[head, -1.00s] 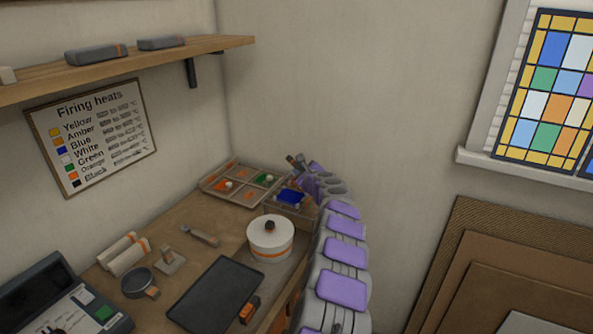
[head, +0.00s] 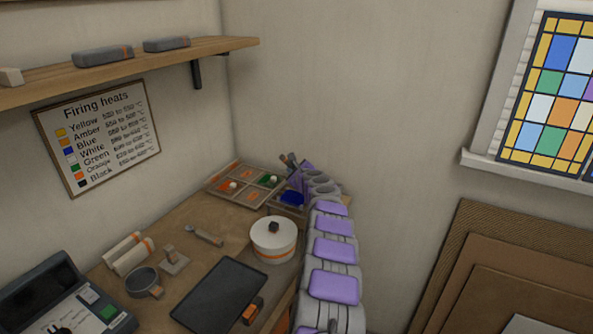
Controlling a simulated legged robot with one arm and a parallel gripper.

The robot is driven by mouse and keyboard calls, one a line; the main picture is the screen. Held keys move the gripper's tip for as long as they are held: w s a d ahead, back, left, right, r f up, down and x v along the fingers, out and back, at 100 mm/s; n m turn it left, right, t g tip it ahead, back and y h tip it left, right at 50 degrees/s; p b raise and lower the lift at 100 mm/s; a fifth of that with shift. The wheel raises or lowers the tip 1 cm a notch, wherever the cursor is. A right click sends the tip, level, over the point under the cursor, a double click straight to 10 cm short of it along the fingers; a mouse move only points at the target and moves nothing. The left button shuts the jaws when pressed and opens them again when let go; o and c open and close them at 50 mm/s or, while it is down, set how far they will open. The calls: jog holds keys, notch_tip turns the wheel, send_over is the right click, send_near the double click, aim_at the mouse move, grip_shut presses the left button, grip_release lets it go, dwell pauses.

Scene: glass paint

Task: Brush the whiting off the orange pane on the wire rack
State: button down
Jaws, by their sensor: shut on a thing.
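The rack (head: 209,190) at the back of the bench is divided into sections with orange and green panes in it. The orange pane (head: 228,186) at its left carries a small white lump of whiting (head: 233,185). A second white lump lies by the green pane. My gripper (head: 295,170) is at the rack's right end, small and partly hidden by my arm. It is shut on what looks like the brush (head: 289,159), whose thin handle sticks up. The brush's bristles are hidden, and I cannot tell whether they touch anything.
A blue piece (head: 292,198) lies in a box below my gripper. A white lidded pot (head: 273,240), a dark tray (head: 219,296), a small pan (head: 142,282) and rolls (head: 128,255) stand nearer. A shelf (head: 130,63) hangs above left. The wall is close behind.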

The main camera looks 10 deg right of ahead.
jog(key=shift+w+a+r+p, duration=0.1)
jog(key=shift+w+a+p, duration=0.65)
jog(key=shift+a, duration=0.3)
jog(key=shift+s+d+f+b, duration=0.2)
jog(key=shift+s+d+b, duration=0.3)
jog(key=shift+b, duration=0.65)
jog(key=shift+s+d+r, duration=0.1)
jog(key=shift+s+d, duration=0.4)
jog(key=shift+d, duration=0.25)
jog(key=shift+s+d+f, duration=0.1)
jog(key=shift+s+d, duration=0.35)
jog(key=shift+d, duration=0.25)
jog(key=shift+s+d+r, duration=0.1)
jog(key=shift+s+d, duration=0.4)
jog(key=shift+d, duration=0.25)
jog(key=w+p, duration=0.1)
jog(key=w+a+r+p, duration=0.1)
jog(key=p, duration=0.1)
jog(key=w+a+p, duration=0.1)
jog(key=shift+w+r+p, duration=0.3)
jog(key=shift+w, duration=0.05)
jog(key=shift+w+a+f+p, duration=0.1)
jog(key=shift+w+a+p, duration=0.15)
jog(key=shift+p, duration=0.15)
jog(key=shift+w+a+r+p, duration=0.2)
jog(key=shift+w+p, duration=0.35)
jog(key=shift+p, duration=0.4)
jog(key=shift+w+a+f+p, duration=0.3)
jog(key=shift+w+a+p, duration=0.1)
jog(key=shift+p, duration=0.3)
